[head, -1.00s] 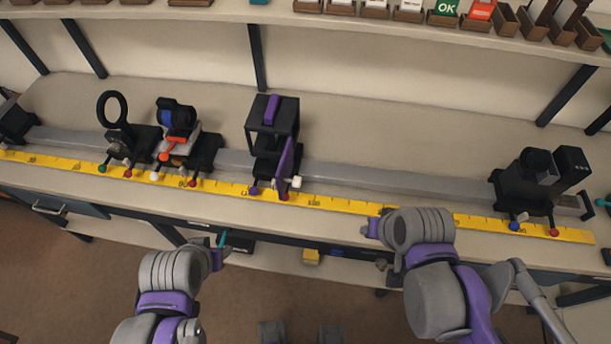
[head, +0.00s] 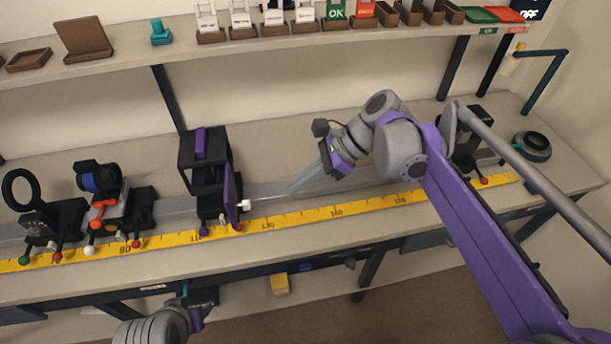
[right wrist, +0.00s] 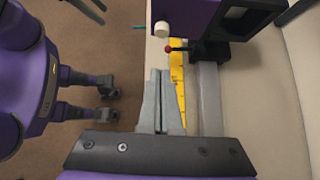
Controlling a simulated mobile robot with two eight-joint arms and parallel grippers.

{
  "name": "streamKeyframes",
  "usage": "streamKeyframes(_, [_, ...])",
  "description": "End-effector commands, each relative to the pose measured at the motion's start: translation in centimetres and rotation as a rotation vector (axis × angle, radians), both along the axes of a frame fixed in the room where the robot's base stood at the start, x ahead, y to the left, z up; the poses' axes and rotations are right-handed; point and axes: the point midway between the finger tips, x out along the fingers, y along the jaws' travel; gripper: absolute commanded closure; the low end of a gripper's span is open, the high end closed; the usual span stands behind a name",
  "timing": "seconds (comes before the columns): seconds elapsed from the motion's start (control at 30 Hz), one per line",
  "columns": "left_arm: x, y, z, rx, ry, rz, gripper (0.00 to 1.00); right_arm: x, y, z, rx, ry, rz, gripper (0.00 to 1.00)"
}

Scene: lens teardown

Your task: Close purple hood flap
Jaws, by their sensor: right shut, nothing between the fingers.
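The black hood (head: 207,180) stands on the rail with a purple strip (head: 200,142) on top. Its purple flap (head: 231,193) stands upright at the hood's front right, seen nearly edge-on, swung out from the frame. A white knob (head: 245,204) sticks out of its right face. In the right wrist view the flap (right wrist: 188,14) and white knob (right wrist: 162,28) are at the top. My right gripper (head: 291,189) is shut and empty, right of the flap and apart from it; its fingers (right wrist: 160,75) point toward the knob. My left gripper (head: 203,302) is low, by the table's front edge; its jaws are unclear.
A yellow ruler (head: 330,212) runs along the bench front. Left of the hood stand a blue-and-black lens mount (head: 98,180) and a black ring mount (head: 22,190). A dark device (head: 470,150) stands on the right, partly behind my right arm. A shelf (head: 110,68) runs above.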

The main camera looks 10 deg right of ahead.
Motion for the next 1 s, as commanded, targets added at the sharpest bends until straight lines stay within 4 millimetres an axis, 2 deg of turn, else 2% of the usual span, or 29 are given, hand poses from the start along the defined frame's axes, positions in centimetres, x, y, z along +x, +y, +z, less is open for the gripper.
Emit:
streamKeyframes(0.23, [-0.1, 0.0, -0.2, 0.0, 0.001, 0.0, 0.5, 0.2, 3.8, -3.8, 0.0, -0.001, 0.004, 1.0])
streamKeyframes(0.43, [0.0, 0.0, 0.2, 0.0, -0.001, 0.0, 0.5, 0.4, 6.6, -3.5, -0.001, -0.001, 0.004, 1.0])
streamKeyframes(0.6, [0.0, 0.0, 0.2, 0.0, -0.001, 0.0, 0.5, 0.5, 7.4, -3.5, -0.002, -0.002, 0.002, 1.0])
streamKeyframes(1.0, [0.0, 0.0, 0.2, 0.0, -0.001, 0.0, 0.5, 0.5, 7.5, -3.5, -0.002, -0.001, -0.003, 1.0])
